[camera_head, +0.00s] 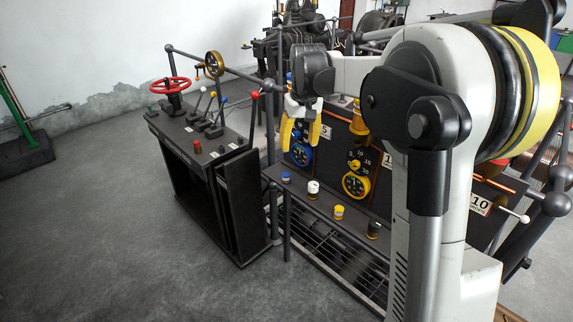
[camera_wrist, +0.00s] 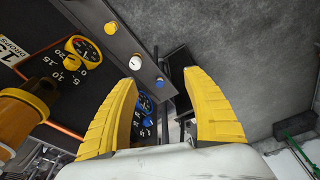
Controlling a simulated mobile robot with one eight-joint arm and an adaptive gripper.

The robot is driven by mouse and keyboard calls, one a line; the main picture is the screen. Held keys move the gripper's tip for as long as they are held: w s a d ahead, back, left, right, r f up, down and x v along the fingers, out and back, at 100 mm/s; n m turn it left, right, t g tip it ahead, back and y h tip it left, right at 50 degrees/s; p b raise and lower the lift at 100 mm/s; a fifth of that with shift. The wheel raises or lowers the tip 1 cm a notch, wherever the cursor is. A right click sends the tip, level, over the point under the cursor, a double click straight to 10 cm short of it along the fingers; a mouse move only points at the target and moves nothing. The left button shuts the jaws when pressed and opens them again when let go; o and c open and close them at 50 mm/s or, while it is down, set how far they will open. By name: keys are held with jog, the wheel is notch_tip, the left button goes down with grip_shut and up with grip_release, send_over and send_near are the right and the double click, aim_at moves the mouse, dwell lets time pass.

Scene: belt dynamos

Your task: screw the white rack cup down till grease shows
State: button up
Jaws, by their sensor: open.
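The white-topped rack cup (camera_head: 313,188) stands on the dark shelf (camera_head: 325,203) in the head view, between a blue-topped cup (camera_head: 286,177) and a yellow one (camera_head: 338,211). In the wrist view the white cup (camera_wrist: 135,62) shows just beyond the left finger's tip, apart from it. My gripper (camera_head: 300,142), with yellow fingers, is open and empty, above and behind the shelf cups in the head view. Its fingers also frame the wrist view (camera_wrist: 160,76). No grease can be made out on the white cup at this size.
A dark-topped cup (camera_head: 373,229) stands at the shelf's right. Behind the shelf are a panel with a blue dial (camera_head: 300,154) and a yellow dial (camera_head: 356,186). A lever console with a red handwheel (camera_head: 171,85) stands left. Grey floor lies open in front.

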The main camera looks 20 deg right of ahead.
jog(key=w+d+f+g+p, duration=0.1)
jog(key=w+d+f, duration=0.3)
jog(key=w+d, duration=0.15)
jog(key=g, duration=0.1)
send_over(314, 184)
notch_tip(314, 184, down, 8)
jog(key=shift+y, duration=0.3)
notch_tip(314, 184, down, 15)
jog(key=b, duration=0.4)
jog(key=shift+a, duration=0.1)
jog(key=shift+c, duration=0.5)
jog(key=c, duration=1.1)
